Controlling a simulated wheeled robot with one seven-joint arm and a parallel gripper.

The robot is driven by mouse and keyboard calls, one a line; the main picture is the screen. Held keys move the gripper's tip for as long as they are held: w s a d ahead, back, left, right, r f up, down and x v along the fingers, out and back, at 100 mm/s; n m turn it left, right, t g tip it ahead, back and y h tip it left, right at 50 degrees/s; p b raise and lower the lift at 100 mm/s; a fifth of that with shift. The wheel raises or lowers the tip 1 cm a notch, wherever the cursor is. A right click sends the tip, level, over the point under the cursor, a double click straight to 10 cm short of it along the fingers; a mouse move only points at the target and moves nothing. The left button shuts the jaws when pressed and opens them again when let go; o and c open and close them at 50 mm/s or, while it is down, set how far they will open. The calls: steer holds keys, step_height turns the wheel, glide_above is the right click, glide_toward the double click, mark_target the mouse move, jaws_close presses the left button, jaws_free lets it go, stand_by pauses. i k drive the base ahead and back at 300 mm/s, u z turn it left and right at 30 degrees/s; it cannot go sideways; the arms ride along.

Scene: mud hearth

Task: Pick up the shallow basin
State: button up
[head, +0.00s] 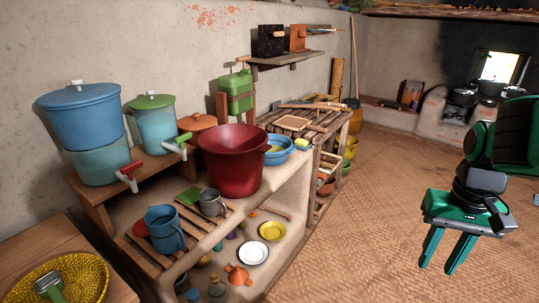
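A blue basin (279,157), which looks like the shallow basin, sits on the counter just behind and to the right of a deep red tub (232,176). The tub hides part of its left side. My gripper (438,268) hangs at the right of the view over the woven floor mat, fingers pointing down. Its two fingers are apart with nothing between them. It is well to the right of the basin and touches nothing.
Blue (82,125) and green-lidded (156,124) water containers stand at the left. A blue jug (165,229) and grey mug (211,203) stand on a slatted rack. Plates and small pots lie lower down. The woven floor (390,200) between counter and arm is clear.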

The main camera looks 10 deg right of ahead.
mark_target(282, 145)
steer(key=z, duration=0.3)
steer(key=i, duration=1.75)
steer(key=u, duration=0.7)
